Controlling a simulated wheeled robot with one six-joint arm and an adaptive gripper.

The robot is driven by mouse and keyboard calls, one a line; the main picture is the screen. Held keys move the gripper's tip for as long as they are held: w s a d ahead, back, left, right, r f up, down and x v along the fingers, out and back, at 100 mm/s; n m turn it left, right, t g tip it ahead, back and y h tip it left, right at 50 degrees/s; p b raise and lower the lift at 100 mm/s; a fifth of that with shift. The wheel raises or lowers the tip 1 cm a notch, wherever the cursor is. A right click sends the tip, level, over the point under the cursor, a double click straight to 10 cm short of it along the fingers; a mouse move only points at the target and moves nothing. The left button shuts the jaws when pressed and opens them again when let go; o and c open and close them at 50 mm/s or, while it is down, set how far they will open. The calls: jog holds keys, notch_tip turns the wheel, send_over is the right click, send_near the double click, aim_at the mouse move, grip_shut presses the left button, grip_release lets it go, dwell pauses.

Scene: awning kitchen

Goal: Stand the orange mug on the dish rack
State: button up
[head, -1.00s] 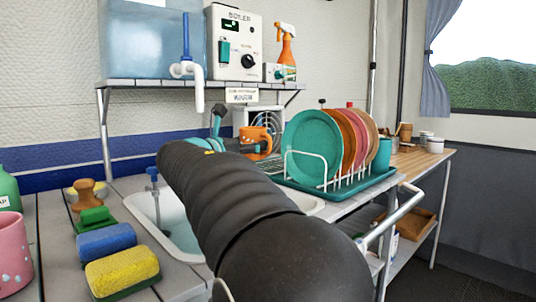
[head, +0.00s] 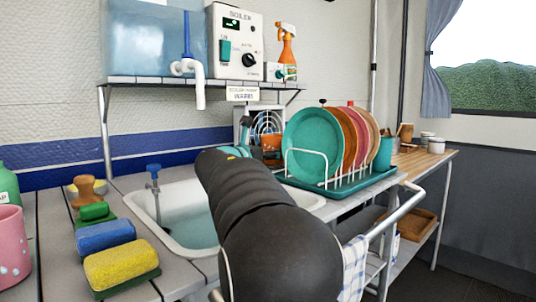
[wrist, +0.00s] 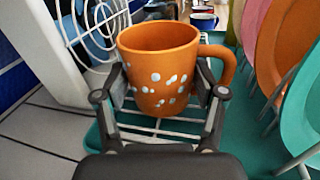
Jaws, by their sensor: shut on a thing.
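The orange mug (wrist: 158,92) with white dots is upright, its opening up and its handle to the right in the wrist view. My gripper (wrist: 163,78) is shut on it, with one finger on each side of the body. The mug is over the white wires of the dish rack (wrist: 180,127); I cannot tell whether its base touches them. In the head view the mug (head: 271,144) is partly hidden behind my arm, left of the plates. The dish rack (head: 352,187) has a teal tray, and my arm hides its left part.
Several coloured plates (head: 312,143) stand in the rack, close to the mug's right side. A white fan (wrist: 75,45) stands close on the left. A teal cup (head: 383,152) is at the rack's right end. The sink (head: 180,220) lies below my arm.

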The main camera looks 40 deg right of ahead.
jog(key=shift+f, duration=0.1)
jog(key=o, duration=1.3)
jog(key=shift+c, duration=0.2)
jog(key=shift+r, duration=0.2)
jog(key=v, duration=1.2)
